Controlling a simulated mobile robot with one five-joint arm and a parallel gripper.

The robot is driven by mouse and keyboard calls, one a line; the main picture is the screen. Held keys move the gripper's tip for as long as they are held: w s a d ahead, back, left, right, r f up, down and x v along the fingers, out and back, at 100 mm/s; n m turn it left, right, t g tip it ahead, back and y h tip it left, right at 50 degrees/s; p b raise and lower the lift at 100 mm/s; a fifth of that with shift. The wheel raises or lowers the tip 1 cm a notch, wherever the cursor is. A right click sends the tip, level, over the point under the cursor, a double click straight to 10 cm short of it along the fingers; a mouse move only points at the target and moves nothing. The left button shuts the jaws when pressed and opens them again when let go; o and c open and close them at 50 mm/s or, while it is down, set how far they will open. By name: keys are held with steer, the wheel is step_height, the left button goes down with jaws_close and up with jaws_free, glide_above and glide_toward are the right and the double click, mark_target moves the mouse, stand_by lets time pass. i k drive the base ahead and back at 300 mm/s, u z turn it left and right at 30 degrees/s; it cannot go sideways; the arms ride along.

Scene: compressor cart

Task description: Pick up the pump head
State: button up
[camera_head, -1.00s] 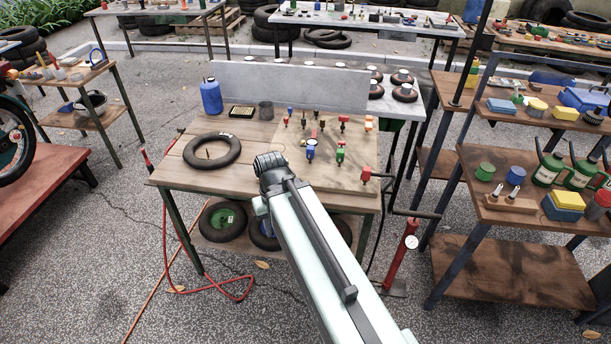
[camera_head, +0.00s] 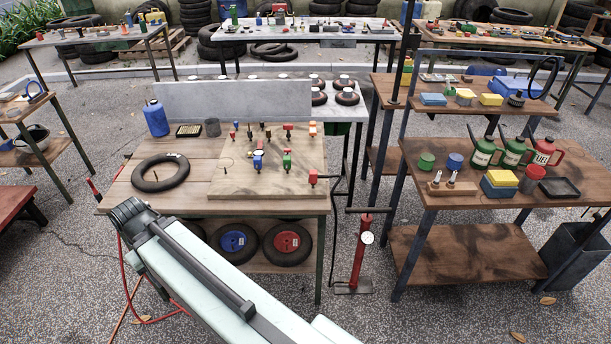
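I cannot tell for certain which part is the pump head. Several small red, blue and green fittings, such as a blue one (camera_head: 258,161), a green one (camera_head: 287,162) and a red one (camera_head: 289,131), stand on a wooden board (camera_head: 228,181) on the workbench. Another red fitting (camera_head: 314,178) sits at the bench's front right edge, above a red floor pump (camera_head: 361,249) with a round gauge. My pale arm crosses the lower left, its dark end joint in front of the bench's left front corner. No gripper fingers show, and nothing held is visible.
A shelf rack (camera_head: 452,251) with cans stands right. Open pavement lies in front.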

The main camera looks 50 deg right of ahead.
mark_target(313, 177)
steer(key=u, duration=0.05)
steer(key=i, duration=0.95)
steer(key=z, duration=0.1)
